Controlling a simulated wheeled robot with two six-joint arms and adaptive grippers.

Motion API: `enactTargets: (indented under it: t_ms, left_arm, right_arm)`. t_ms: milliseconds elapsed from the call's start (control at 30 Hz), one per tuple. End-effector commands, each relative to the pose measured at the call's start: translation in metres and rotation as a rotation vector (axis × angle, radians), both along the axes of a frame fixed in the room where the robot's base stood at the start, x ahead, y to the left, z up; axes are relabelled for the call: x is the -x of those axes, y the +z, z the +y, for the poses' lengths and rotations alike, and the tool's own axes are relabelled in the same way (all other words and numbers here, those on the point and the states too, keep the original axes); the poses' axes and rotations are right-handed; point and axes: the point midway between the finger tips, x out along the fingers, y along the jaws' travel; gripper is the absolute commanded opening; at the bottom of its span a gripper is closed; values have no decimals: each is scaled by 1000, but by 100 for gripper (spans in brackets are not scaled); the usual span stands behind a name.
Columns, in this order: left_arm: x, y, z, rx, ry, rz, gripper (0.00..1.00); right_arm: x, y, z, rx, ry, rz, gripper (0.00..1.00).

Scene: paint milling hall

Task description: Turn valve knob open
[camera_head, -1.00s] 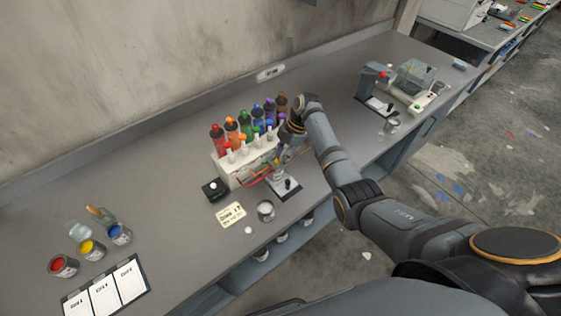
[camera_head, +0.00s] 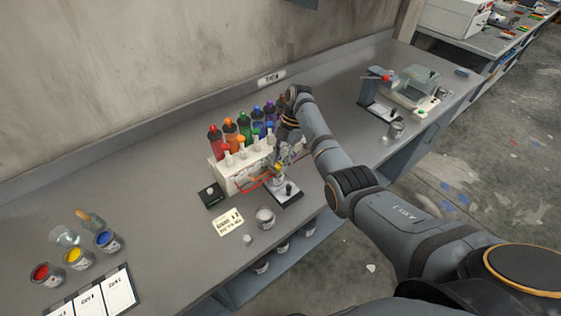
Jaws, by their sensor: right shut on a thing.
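A white dispenser (camera_head: 229,183) stands on the grey bench (camera_head: 172,215) with several coloured bottles upside down or upright along its back, among them a red bottle (camera_head: 215,142) and an orange bottle (camera_head: 230,130). White valve knobs show along its front, one of them (camera_head: 227,160) below the orange bottle. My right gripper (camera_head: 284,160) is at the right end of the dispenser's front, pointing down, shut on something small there. Its fingers and my arm hide the thing held, likely a valve knob. My left gripper is not in the picture.
A small stand with a dark base (camera_head: 287,195) is right below my right gripper. A metal cup (camera_head: 265,218), a label card (camera_head: 229,221) and a black box (camera_head: 210,194) are near. Open paint cans (camera_head: 108,240) stand at the left.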

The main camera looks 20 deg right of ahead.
Motion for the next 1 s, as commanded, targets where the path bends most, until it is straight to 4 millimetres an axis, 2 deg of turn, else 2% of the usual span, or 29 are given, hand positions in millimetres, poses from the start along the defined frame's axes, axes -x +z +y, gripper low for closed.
enactTargets:
  t_ms: [300, 333, 500, 800, 867, 1000]
  left_arm:
    - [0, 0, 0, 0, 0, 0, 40]
    - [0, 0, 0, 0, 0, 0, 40]
    - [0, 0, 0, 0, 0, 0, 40]
    - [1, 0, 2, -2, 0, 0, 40]
    - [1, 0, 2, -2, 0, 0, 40]
    - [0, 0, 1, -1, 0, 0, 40]
  right_arm:
    - [0, 0, 0, 0, 1, -2, 0]
    - [0, 0, 0, 0, 1, -2, 29]
    - [0, 0, 0, 0, 1, -2, 50]
    - [-1, 2, -1, 0, 1, -2, 50]
    - [-3, 8, -3, 0, 0, -3, 50]
    - [-9, 32, -12, 2, -1, -5, 50]
